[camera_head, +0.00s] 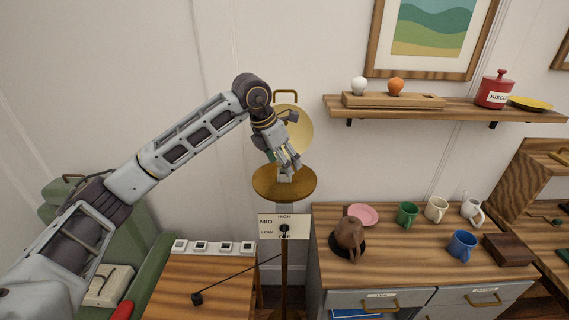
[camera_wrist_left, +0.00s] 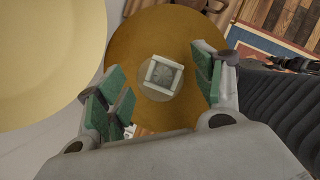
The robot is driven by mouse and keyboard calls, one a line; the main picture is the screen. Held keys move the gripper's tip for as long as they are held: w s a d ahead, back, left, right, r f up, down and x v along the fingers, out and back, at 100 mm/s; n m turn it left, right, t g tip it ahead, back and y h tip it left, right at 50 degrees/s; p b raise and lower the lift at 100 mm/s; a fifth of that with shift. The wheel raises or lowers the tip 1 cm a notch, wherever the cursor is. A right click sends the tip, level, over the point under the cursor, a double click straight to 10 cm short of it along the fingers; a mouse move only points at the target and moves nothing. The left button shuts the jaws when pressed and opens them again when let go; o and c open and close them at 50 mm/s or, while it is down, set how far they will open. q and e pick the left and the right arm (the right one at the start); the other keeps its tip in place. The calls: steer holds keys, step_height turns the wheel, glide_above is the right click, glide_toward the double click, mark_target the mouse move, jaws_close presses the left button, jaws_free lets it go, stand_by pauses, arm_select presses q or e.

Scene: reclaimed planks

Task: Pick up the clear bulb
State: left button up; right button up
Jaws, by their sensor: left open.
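The clear bulb (camera_wrist_left: 162,78) shows in the left wrist view as a faint see-through round shape over a square pale socket. It is above the round golden-brown disc (camera_wrist_left: 158,25) of the lamp stand. My left gripper (camera_wrist_left: 160,88) is open, with its green-padded fingers on either side of the bulb; I cannot tell whether they touch it. In the head view my left gripper (camera_head: 287,164) points down over the disc (camera_head: 284,192) and hides most of the bulb.
A pale yellow round reflector (camera_head: 300,128) stands close behind the gripper. A HIGH/MID/LOW dial plate (camera_head: 270,220) is below the disc. A shelf (camera_head: 400,112) at right holds a white bulb (camera_head: 359,85) and an orange bulb (camera_head: 396,86). Mugs and a brown teapot (camera_head: 347,238) stand on the cabinet.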

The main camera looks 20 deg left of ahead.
arm_select(q)
steer(key=shift+w+f, duration=0.1)
steer(key=shift+f, duration=0.2)
steer(key=c, duration=1)
